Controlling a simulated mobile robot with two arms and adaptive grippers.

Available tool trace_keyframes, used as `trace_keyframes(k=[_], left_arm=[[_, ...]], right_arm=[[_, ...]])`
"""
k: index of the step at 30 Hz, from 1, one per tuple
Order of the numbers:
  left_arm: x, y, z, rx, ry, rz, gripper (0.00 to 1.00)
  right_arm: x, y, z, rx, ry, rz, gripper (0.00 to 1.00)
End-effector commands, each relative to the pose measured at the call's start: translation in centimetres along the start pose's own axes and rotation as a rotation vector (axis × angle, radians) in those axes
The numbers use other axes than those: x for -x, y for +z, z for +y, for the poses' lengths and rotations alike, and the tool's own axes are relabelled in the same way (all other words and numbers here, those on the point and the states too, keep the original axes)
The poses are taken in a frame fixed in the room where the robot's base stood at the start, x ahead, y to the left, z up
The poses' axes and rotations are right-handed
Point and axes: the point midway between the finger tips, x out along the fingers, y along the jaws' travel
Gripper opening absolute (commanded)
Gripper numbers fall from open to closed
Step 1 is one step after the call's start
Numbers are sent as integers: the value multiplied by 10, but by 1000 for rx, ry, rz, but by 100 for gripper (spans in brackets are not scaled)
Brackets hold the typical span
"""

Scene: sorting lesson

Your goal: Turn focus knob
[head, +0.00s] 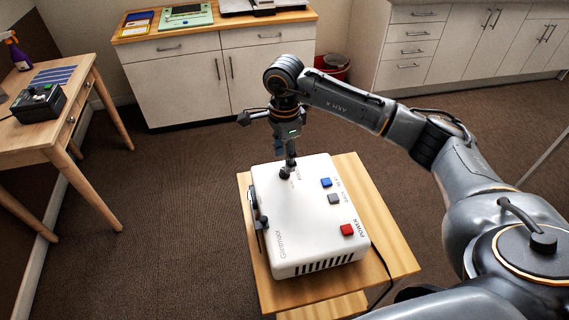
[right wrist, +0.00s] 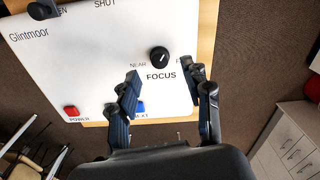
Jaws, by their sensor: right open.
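A white projector (head: 302,222) marked Glintmoor lies on a small wooden table. Its black focus knob (right wrist: 159,56) has a white pointer line and sits above the word FOCUS in the right wrist view. In the head view, the knob (head: 285,173) shows at the projector's far edge, just below my right gripper (head: 285,156). In the right wrist view my right gripper (right wrist: 162,82) is open, its two dark fingers apart. The knob appears just beyond the gap between the fingertips, and nothing is held. Whether a finger touches the projector is unclear. My left gripper is out of view.
Red (head: 347,229), grey (head: 334,199) and blue (head: 326,182) buttons are on the projector's top. A dark part (head: 259,216) sits on its left side, and a cable runs off its right. A desk (head: 62,100) stands left, cabinets (head: 175,82) behind. Carpet around is clear.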

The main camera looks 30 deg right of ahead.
Motion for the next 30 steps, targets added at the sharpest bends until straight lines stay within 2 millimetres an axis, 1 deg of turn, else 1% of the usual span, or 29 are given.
trace_keyframes(k=[1, 6, 9, 12, 17, 30], left_arm=[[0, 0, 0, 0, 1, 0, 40], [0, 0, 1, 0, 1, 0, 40], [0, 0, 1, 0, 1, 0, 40], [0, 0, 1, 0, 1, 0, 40], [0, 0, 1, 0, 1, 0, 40], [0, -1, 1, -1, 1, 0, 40]], right_arm=[[14, 0, -1, 1, -5, 0, 49], [48, 0, -1, 0, -4, 0, 49], [64, 0, -1, 0, -3, 0, 49], [73, 0, 0, 0, -1, -1, 49], [79, 0, 0, 0, -1, 0, 49], [79, 0, 0, 0, 0, 0, 49]])
